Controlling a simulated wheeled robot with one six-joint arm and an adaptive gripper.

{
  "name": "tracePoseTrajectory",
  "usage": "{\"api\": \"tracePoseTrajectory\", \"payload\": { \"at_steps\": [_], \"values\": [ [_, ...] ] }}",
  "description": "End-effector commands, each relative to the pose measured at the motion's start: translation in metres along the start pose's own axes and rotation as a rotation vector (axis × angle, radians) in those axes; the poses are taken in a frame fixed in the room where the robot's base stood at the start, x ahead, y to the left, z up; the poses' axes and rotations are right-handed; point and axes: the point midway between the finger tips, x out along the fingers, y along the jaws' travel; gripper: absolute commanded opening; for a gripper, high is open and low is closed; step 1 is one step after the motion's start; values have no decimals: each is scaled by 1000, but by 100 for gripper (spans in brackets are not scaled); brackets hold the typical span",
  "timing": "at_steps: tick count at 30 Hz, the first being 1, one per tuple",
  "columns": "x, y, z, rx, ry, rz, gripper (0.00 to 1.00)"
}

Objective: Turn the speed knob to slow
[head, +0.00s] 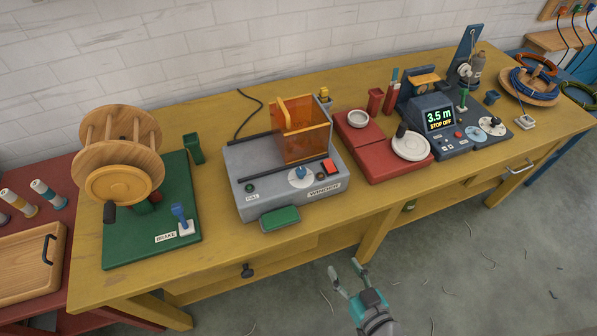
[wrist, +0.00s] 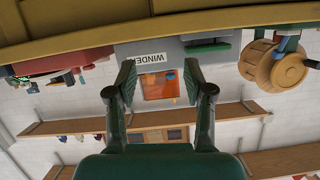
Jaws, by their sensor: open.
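The grey winder (head: 240,185), labelled WINDER, stands on the yellow bench. A small blue knob (head: 300,171) sits on a white dial (head: 291,178) on its sloped front, beside a red switch (head: 329,166). The dial's markings are too small to read, so I cannot tell its setting. My gripper (head: 346,268) is open and empty, in front of the bench edge, lower right of the knob and apart from it. In the upside-down wrist view, the winder's front (wrist: 190,52) shows beyond my open fingers (wrist: 158,88); the knob cannot be made out there.
An orange clear guard (head: 301,130) covers the winder's top; a green pad (head: 280,218) juts from its front. A wooden reel (head: 115,155) stands left, a red scale (head: 372,140) right. Further right, a meter (head: 436,118) reads 3.5 m, STOP OFF.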

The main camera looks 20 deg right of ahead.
Motion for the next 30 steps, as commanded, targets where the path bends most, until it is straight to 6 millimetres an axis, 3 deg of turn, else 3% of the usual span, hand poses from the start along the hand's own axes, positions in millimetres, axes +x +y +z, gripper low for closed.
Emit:
{"api": "tracePoseTrajectory", "payload": {
  "at_steps": [1, 6, 10, 15, 23, 30],
  "values": [
    [18, 2, -10, 0, 20, -21, 52],
    [68, 4, -45, -28, 92, -126, 52],
    [97, 6, -80, -68, 169, -210, 52],
    [117, 10, -118, -123, 261, -289, 52],
    [128, 10, -138, -152, 307, -327, 52],
    [159, -3, -147, -152, 306, -329, 52]
  ]
}}
